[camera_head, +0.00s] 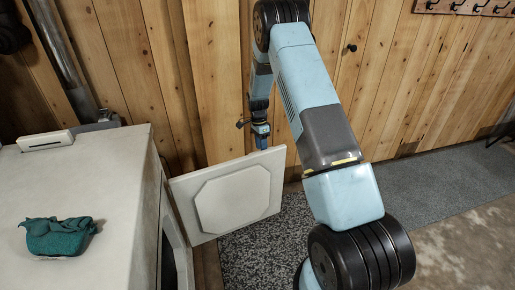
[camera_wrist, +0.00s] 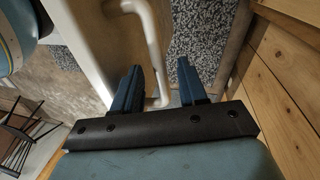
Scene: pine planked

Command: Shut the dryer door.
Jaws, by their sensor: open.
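The dryer (camera_head: 120,185) stands at the left in the head view, a white box. Its door (camera_head: 235,195), a pale panel with a raised octagon, stands wide open to the right of the dark opening (camera_head: 170,262). My gripper (camera_head: 262,146) points down at the door's far top corner, behind its upper edge. In the wrist view, my gripper (camera_wrist: 160,66) is open. A white bent bar, apparently the door's handle (camera_wrist: 154,45), shows between the two blue fingers, along the pale door (camera_wrist: 88,40). I cannot tell whether the fingers touch the bar.
A teal cloth bundle (camera_head: 58,237) lies on the dryer top, with a small white box (camera_head: 45,141) at its back edge. A plank wall (camera_head: 375,75) runs behind. A speckled mat (camera_head: 265,245) covers the floor below the door. A dark rack (camera_wrist: 22,140) shows in the wrist view.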

